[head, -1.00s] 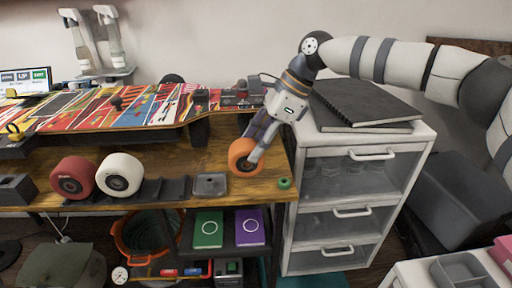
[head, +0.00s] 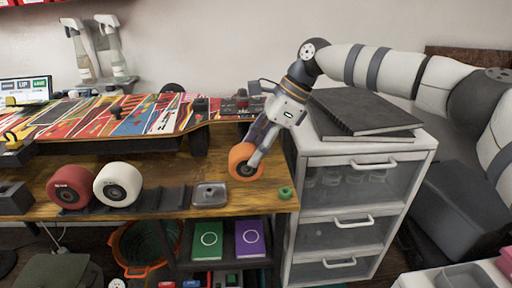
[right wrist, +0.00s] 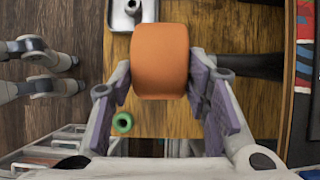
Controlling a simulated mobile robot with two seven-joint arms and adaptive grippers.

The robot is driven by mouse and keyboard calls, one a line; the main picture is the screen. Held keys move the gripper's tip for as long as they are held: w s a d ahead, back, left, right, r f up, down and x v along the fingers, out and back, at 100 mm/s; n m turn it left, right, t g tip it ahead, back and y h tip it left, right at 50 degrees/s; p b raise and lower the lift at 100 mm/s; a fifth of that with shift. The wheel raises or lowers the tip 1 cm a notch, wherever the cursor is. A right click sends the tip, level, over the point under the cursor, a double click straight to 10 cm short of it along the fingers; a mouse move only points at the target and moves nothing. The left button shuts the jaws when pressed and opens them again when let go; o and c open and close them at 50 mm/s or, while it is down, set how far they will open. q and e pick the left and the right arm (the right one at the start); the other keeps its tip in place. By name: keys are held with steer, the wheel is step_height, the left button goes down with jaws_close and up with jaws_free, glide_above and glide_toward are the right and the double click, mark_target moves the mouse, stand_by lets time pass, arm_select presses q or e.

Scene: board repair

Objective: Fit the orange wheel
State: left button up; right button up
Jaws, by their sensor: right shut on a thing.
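The orange wheel (head: 246,161) is in my right gripper (head: 258,153), at the right end of the wooden bench. In the right wrist view, the orange wheel (right wrist: 160,62) sits between the two purple-padded fingers of my right gripper (right wrist: 160,85). I cannot tell whether the wheel touches the bench top. The skateboard (head: 120,115) lies with its patterned side up behind the wheel, raised above the bench. A green nut (head: 285,193) lies near the bench's front right corner. It also shows in the right wrist view (right wrist: 122,122). My left gripper is not in view.
A red wheel (head: 71,187) and a white wheel (head: 118,180) stand left on a dark rack. A small metal tray (head: 209,195) lies between them and the orange wheel. A white drawer cabinet (head: 370,154) with black notebooks (head: 360,112) stands right of the bench.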

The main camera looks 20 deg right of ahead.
stand_by(0.3)
steer(key=shift+w+d+f+b, duration=0.2)
steer(key=shift+w+b, duration=0.2)
steer(key=shift+w, duration=0.25)
steer(key=shift+w+r, duration=0.1)
steer(key=shift+w, duration=0.15)
steer(key=shift+r, duration=0.1)
stand_by(0.5)
steer(key=shift+w, duration=0.1)
stand_by(0.4)
